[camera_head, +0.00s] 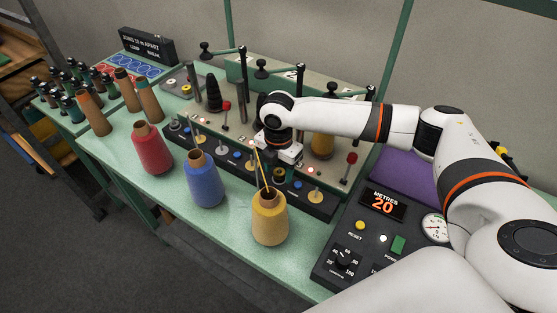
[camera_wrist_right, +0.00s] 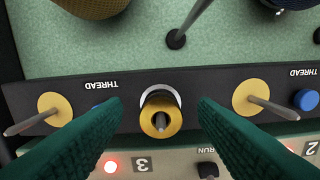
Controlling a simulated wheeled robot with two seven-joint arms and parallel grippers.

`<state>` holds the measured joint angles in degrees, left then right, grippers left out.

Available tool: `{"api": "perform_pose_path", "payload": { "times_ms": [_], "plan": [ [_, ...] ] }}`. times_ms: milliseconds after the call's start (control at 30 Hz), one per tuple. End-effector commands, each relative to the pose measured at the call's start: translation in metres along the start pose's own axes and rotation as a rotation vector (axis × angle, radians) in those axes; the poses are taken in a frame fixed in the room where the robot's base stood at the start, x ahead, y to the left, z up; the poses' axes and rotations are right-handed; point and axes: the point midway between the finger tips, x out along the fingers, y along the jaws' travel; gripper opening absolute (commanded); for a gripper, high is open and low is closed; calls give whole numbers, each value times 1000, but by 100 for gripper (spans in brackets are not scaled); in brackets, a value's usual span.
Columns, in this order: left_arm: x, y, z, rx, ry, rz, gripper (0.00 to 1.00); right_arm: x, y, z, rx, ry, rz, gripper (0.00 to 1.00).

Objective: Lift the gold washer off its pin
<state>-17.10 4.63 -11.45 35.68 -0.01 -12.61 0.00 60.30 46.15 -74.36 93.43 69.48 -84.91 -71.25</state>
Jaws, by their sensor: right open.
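In the right wrist view, a gold washer (camera_wrist_right: 149,121) sits around a metal pin at the middle of the black strip marked THREAD, with a black part and a pale ring beyond it. My right gripper (camera_wrist_right: 160,106) is open, with one green finger on each side of the washer and visible gaps between. In the head view, my right gripper (camera_head: 277,164) hangs over the black strip, and its fingers are partly hidden by the wrist. My left gripper is not in view.
Gold discs with pins (camera_wrist_right: 250,97) flank the washer on the strip (camera_head: 232,167). A yellow thread cone (camera_head: 269,222) stands in front, with blue (camera_head: 204,182) and red (camera_head: 152,150) cones to its left. A control panel (camera_head: 365,245) stands at right.

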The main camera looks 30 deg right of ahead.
Motion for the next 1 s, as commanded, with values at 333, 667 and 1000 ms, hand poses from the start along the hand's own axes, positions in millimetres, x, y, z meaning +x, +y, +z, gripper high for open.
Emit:
{"api": "perform_pose_path", "payload": {
  "times_ms": [333,667,1000],
  "plan": [
    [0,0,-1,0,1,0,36,0,0,0,0,0,0,34],
    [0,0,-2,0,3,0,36,0,0,0,0,0,0,5],
    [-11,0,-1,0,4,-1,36,-10,0,0,0,0,-1,4]
  ]
}}
